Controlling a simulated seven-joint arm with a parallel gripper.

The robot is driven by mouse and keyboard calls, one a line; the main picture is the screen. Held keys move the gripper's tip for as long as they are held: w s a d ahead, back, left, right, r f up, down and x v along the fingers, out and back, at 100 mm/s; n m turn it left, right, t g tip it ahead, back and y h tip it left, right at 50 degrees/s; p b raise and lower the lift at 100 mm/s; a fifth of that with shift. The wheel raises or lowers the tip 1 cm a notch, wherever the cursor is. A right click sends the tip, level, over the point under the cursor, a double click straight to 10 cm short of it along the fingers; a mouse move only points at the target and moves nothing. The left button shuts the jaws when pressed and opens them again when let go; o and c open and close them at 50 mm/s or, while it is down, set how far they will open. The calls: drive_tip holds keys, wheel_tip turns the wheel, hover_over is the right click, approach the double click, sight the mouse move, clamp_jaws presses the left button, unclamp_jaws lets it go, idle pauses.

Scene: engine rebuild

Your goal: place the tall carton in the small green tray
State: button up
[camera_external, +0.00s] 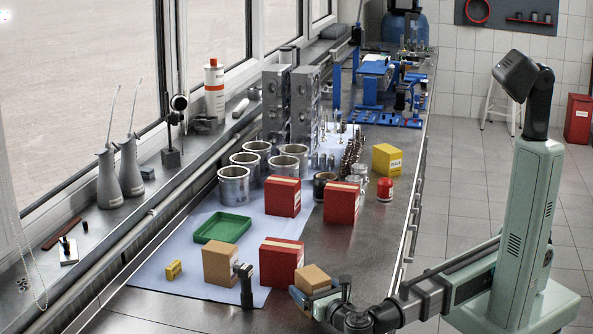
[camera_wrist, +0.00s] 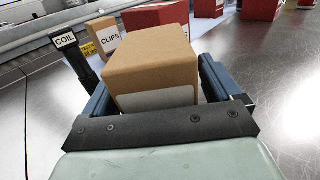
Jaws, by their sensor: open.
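The small green tray (camera_external: 222,228) lies empty on the blue cloth in the external view; it is not seen in the wrist view. One brown carton (camera_external: 313,275) is between my gripper's jaws at the near edge of the table; it fills the middle of the wrist view (camera_wrist: 150,65), a white label on its near face. My gripper (camera_external: 316,291) is open, with one blue finger on each side of this carton; contact cannot be told. Another upright brown carton (camera_external: 220,265) stands farther left, marked CLIPS in the wrist view (camera_wrist: 107,38). I cannot tell which is the tall carton.
A dark post marked COIL (camera_wrist: 72,50) stands left of the held-in carton. Red boxes (camera_external: 281,262) (camera_external: 283,196) (camera_external: 341,202) stand between and beyond. A small yellow box (camera_external: 173,269) lies left, and metal cylinders (camera_external: 233,186) stand behind the tray.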

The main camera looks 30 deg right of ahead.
drive_tip(key=shift+r, duration=0.1)
drive_tip(key=s, duration=1.1)
drive_tip(key=shift+s, duration=0.1)
drive_tip(key=shift+o, duration=0.8)
drive_tip(key=shift+s, duration=0.4)
